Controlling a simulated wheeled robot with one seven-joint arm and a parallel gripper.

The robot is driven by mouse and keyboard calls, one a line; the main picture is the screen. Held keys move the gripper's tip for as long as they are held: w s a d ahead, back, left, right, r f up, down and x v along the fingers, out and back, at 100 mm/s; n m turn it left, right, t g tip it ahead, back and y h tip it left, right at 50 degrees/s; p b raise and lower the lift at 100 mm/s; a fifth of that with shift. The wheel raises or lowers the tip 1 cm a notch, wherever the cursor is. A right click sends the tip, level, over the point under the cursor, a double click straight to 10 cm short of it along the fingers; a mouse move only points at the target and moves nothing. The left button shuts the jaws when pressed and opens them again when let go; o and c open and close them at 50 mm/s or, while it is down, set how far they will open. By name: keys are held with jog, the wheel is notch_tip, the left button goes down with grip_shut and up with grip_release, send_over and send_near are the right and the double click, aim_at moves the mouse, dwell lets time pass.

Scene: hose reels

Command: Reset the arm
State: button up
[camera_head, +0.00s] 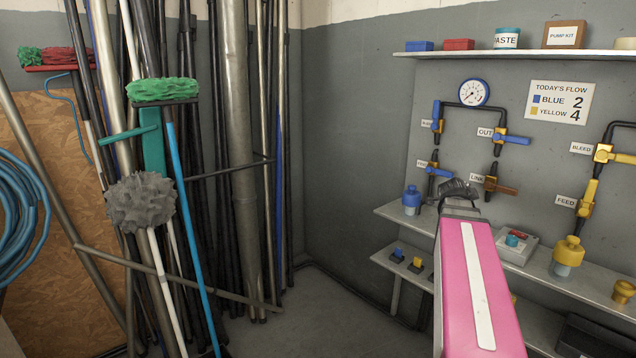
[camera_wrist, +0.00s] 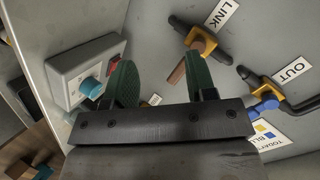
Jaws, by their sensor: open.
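My arm shows as a pink link in the head view, with my gripper (camera_head: 459,190) at its end in front of the wall panel. In the wrist view my gripper (camera_wrist: 160,84) has its two green fingers apart, with nothing between them. The brown-handled LINK valve (camera_wrist: 197,50) is just beyond the right finger; whether they touch I cannot tell. It also shows in the head view (camera_head: 497,187), right of my gripper. The OUT valve (camera_head: 512,139) with a blue handle is above it.
A grey control box (camera_head: 517,246) with a teal knob stands on the middle shelf (camera_head: 590,291), near my gripper. The upper shelf (camera_head: 535,54) holds boxes and a tin. Poles and brooms (camera_head: 152,90) crowd the left. Bare floor (camera_head: 330,320) lies between.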

jog(key=s+a+f+n+g+y, duration=0.25)
jog(key=a+f+n, duration=0.25)
jog(key=a+f, duration=0.4)
jog(key=s+a+f+n+g+y, duration=0.25)
jog(key=a+f+n, duration=0.25)
jog(key=a+f, duration=0.45)
jog(key=s+a+f+n+g+y, duration=0.3)
jog(key=s+a+f+n+y, duration=0.1)
jog(key=s+a+f+n, duration=0.6)
jog(key=a+f, duration=0.3)
jog(key=f, duration=0.1)
jog(key=shift+g, duration=0.4)
jog(key=shift+s+f, duration=0.1)
